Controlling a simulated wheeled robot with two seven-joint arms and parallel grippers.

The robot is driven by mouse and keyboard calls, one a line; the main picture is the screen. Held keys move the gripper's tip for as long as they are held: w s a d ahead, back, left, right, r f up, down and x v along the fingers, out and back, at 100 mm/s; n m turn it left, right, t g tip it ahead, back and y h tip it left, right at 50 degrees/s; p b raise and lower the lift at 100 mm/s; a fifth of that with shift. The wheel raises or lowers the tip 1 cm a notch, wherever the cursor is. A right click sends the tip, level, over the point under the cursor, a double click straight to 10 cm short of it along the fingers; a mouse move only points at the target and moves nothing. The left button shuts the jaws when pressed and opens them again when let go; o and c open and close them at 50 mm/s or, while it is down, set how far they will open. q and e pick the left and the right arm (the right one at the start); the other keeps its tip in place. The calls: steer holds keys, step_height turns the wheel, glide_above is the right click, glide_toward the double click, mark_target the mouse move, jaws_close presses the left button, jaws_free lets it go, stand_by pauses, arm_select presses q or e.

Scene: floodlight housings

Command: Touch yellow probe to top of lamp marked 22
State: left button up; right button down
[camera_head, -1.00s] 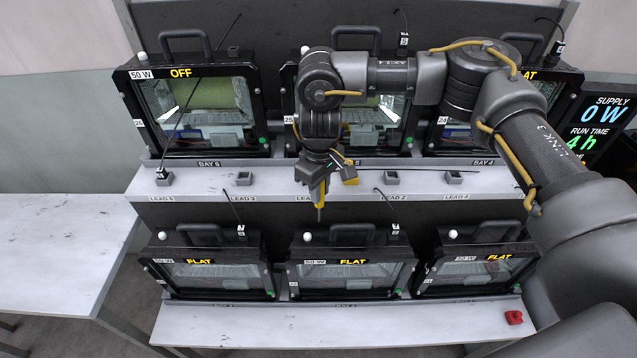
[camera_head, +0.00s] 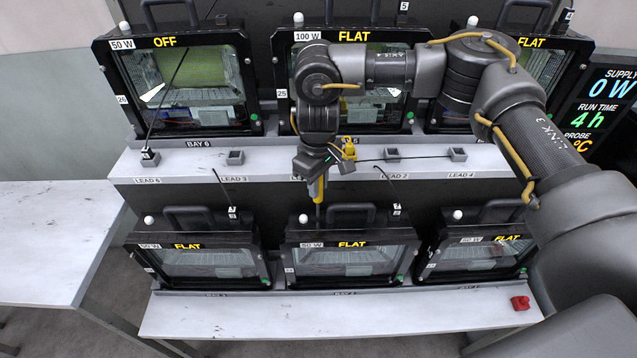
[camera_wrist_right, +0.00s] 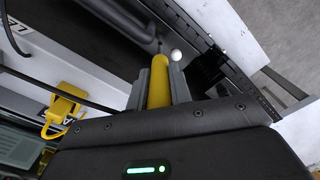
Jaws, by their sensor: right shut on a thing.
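My right gripper (camera_head: 316,180) is shut on the yellow probe (camera_head: 318,188), which points down. The probe (camera_wrist_right: 159,82) also shows between both fingers in the right wrist view. Its thin grey tip ends near the top of the lower middle lamp (camera_head: 351,258), between that lamp's white knob and black handle in the head view. I cannot tell whether the tip touches it. The knob (camera_wrist_right: 177,55) appears beside the tip in the wrist view. The small side numbers on the lower lamps are too small to read, so I cannot confirm which is 22. My left gripper is out of view.
Lower lamps stand at left (camera_head: 200,260) and right (camera_head: 480,258). Upper lamps, including 26 (camera_head: 185,85), stand behind the lead shelf (camera_head: 200,162). A yellow clip (camera_head: 348,148) hangs near my gripper. A red object (camera_head: 520,303) lies at the front right; the left table (camera_head: 50,240) is clear.

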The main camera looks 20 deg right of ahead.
steer(key=shift+f, duration=0.45)
stand_by(1.0)
steer(key=shift+s+f, duration=0.1)
stand_by(1.6)
step_height(320, 180, up, 7)
steer(key=p, duration=0.7)
steer(key=shift+p, duration=0.3)
stand_by(1.1)
